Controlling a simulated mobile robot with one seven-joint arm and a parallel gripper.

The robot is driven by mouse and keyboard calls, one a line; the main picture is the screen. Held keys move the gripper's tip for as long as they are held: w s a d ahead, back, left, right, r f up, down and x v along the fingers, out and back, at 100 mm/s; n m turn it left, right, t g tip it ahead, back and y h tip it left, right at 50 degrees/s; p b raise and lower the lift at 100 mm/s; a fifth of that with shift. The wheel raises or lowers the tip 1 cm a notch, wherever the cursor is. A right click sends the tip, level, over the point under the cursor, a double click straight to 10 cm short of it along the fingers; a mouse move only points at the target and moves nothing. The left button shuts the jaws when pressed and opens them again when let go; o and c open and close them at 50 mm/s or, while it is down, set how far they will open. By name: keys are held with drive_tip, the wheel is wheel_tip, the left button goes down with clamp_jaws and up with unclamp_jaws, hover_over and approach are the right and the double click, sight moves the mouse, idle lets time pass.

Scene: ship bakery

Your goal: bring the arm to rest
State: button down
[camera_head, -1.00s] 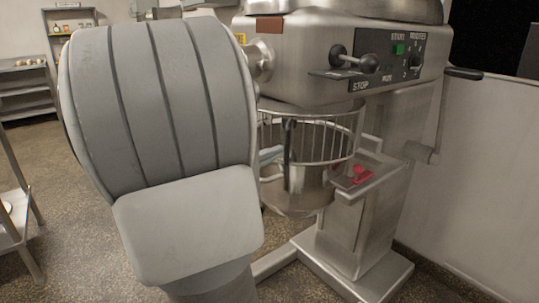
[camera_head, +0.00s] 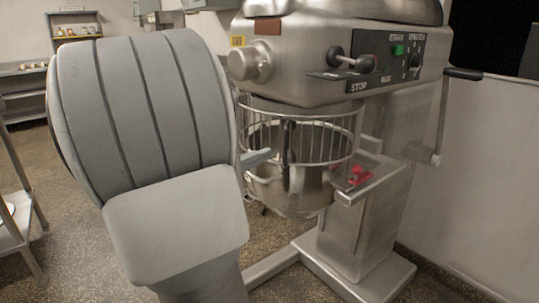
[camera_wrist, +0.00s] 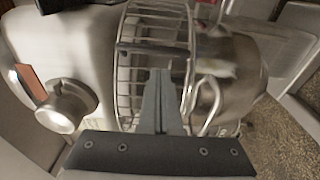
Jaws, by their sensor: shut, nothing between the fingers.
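My gripper (camera_wrist: 160,74) is shut and empty in the wrist view, its two grey fingers pressed together. Its fingertips overlap the wire guard (camera_wrist: 128,60) of the mixer in that view; I cannot tell whether they touch it. In the head view the finger ends (camera_head: 258,157) show just right of my large grey arm link, at the left side of the mixer's bowl (camera_head: 275,190). The rest of my gripper is hidden behind that arm link.
The big steel mixer (camera_head: 330,60) stands at the centre right, with a control panel, levers and a red part (camera_head: 358,176) beside the bowl. A wall lies to the right. A shelf rack (camera_head: 20,200) stands at the left edge. Open floor (camera_head: 75,200) lies between rack and mixer.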

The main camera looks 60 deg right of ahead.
drive_tip(key=s+a+p, duration=0.1)
drive_tip(key=s+a, duration=0.4)
drive_tip(key=s, duration=0.1)
